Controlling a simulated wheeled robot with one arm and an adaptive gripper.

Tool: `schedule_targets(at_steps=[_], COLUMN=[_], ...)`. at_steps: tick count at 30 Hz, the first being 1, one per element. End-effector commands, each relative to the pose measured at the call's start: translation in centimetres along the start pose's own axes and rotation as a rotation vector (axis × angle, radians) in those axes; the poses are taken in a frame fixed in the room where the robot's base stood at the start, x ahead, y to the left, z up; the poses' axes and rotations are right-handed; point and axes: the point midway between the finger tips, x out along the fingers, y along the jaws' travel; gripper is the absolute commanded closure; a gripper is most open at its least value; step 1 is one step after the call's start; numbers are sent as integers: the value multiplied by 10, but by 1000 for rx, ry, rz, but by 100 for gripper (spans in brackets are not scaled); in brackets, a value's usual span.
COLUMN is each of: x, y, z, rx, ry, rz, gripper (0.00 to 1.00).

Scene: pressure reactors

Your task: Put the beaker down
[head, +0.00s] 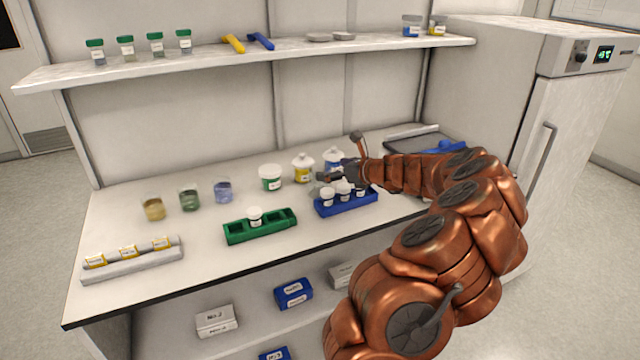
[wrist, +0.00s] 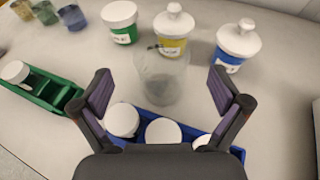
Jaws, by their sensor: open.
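A clear, greyish beaker (wrist: 162,80) is in the middle of the wrist view. It looks upright on the counter, just behind the blue rack (wrist: 185,133). My gripper (wrist: 163,76) is open, with one finger on each side of the beaker and a visible gap to both. In the head view my gripper (head: 338,174) is above and behind the blue rack (head: 346,205), and it hides most of the beaker (head: 315,187). Three other beakers stand at the left, holding yellow (head: 153,208), green (head: 189,198) and blue (head: 222,191) contents.
White-lidded jars with green (head: 270,178), yellow (head: 303,168) and blue (head: 333,158) labels stand behind the beaker. The blue rack holds white-capped jars. A green rack (head: 260,228) with one jar is to its left. The counter's front left is mostly clear beside a grey rack (head: 132,262).

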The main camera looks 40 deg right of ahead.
Motion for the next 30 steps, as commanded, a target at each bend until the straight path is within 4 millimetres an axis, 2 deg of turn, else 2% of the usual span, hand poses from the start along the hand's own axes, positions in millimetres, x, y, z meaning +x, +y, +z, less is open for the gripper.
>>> schedule_targets(at_steps=[13, 24, 25, 30], x=[45, 52, 52, 52], y=[-1, -1, -1, -1], z=[1, 1, 1, 1], rx=[-1, -1, -1, -1], ry=[2, 1, 1, 1], rz=[2, 1, 1, 1], gripper=[1, 1, 2, 20])
